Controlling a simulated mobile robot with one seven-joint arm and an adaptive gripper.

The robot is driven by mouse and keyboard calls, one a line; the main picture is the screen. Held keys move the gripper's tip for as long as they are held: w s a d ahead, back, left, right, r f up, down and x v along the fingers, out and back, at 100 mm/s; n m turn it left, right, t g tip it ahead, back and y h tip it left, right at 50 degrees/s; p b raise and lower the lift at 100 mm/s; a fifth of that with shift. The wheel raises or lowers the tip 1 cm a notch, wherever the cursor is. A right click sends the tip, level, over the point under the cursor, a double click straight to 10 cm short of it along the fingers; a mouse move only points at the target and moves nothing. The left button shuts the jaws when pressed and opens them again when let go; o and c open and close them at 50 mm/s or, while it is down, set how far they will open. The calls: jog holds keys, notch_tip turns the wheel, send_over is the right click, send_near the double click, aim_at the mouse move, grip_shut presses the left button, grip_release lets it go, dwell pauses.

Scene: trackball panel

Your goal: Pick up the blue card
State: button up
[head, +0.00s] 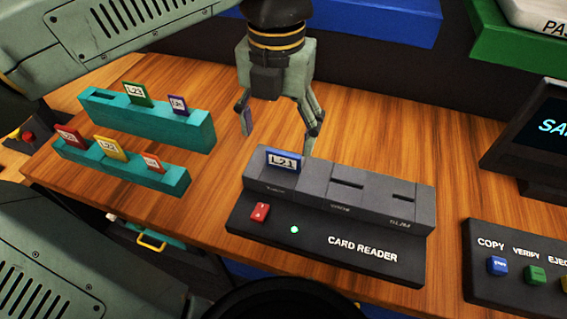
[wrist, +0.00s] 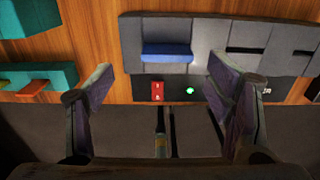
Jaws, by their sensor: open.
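The blue card (head: 284,161), with a white label reading L21, stands upright in the left slot of the grey card reader (head: 328,245). In the wrist view the blue card (wrist: 167,53) shows from above as a blue strip in its slot. My gripper (head: 277,143) is open and empty, above and behind the card reader in the head view. In the wrist view my gripper (wrist: 158,85) has its two fingers wide apart, below the card in the picture, with nothing between the pads. The card's lower part is hidden in the slot.
Two teal racks (head: 200,135) (head: 178,182) at left hold several coloured cards. The reader has a red switch (head: 260,212), a lit green light (head: 294,230) and two empty slots. A button panel (head: 515,270) and a monitor (head: 535,130) stand at right.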

aim_at(283, 153)
jog(key=f, duration=0.2)
jog(key=f+b, duration=0.1)
jog(key=f, duration=0.1)
jog(key=f+b, duration=0.1)
jog(key=f, duration=0.1)
jog(key=shift+d, duration=0.4)
jog(key=shift+r, duration=0.15)
jog(key=shift+r, duration=0.1)
jog(key=c, duration=1.4)
